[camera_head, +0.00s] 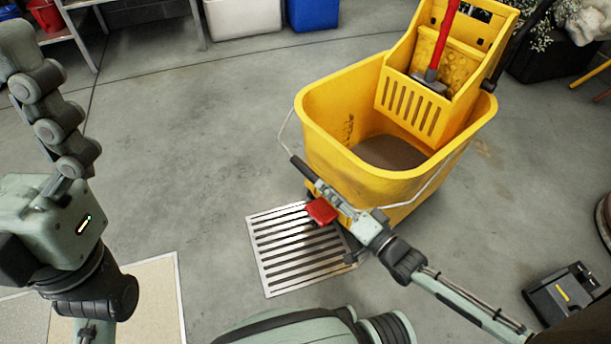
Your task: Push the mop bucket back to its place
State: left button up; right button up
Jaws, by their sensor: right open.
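The yellow mop bucket (318,128) stands upright on the grey floor at upper right of centre. It has a wringer (408,107), a thin wire handle and brownish content inside. A red mop handle (445,35) rises from the wringer. My right gripper (325,213) is open at the bucket's near lower left side, its fingers spread. I cannot tell whether it touches the bucket. A small red piece (320,211) shows between the fingers; what it belongs to is unclear.
A metal floor grate (275,262) lies left of and in front of the bucket, partly under my right gripper. A black device (562,292) lies at lower right. White (243,15) and blue (312,12) bins stand at the back. Open floor lies left of the bucket.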

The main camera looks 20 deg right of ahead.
aim_at(310, 173)
jog(key=b+x, duration=0.1)
jog(key=x, duration=0.6)
jog(key=shift+w+b, duration=0.15)
jog(key=shift+b, duration=0.15)
grip_shut()
